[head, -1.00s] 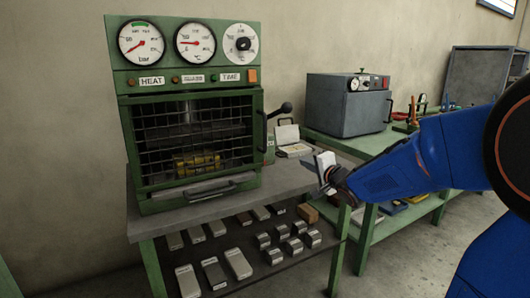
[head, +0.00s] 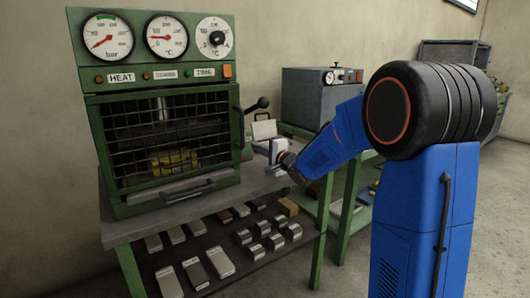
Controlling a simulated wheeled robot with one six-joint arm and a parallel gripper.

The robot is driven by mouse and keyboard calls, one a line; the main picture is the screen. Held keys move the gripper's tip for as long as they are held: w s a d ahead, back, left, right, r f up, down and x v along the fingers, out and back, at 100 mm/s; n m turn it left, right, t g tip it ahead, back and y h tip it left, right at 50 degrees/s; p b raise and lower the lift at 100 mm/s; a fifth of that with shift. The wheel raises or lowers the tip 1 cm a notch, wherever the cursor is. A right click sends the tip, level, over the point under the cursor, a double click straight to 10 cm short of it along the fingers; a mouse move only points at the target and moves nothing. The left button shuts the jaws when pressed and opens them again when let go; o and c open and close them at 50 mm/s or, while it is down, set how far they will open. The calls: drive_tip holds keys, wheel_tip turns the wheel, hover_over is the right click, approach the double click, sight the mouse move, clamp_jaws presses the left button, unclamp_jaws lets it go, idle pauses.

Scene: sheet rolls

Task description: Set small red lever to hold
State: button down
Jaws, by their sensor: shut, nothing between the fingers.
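I cannot make out a small red lever for certain. A small red part (head: 359,75) sits on the top front of the grey box (head: 308,100) on the far bench, too small to identify. The green press (head: 88,130) stands at left, with a black-knobbed lever (head: 262,103) on its right side. My gripper (head: 274,165) is at the right end of the press table, below and right of that lever. It looks shut and appears apart from the lever. Its fingertips are small and partly unclear beside a pale block-like shape.
The press has a barred guard (head: 165,130) and dials above it. An open pale case (head: 264,130) lies behind my gripper. Metal blocks (head: 220,262) lie on the lower shelf of the grey-topped table (head: 120,232). My blue arm hides part of the far bench.

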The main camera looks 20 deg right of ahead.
drive_tip(key=shift+a, duration=2.1)
drive_tip(key=shift+a, duration=0.1)
drive_tip(key=shift+a+n, duration=0.25)
drive_tip(key=shift+n, duration=0.45)
drive_tip(key=shift+s+a, duration=0.15)
drive_tip(key=shift+a, duration=0.15)
drive_tip(key=shift+d, duration=0.1)
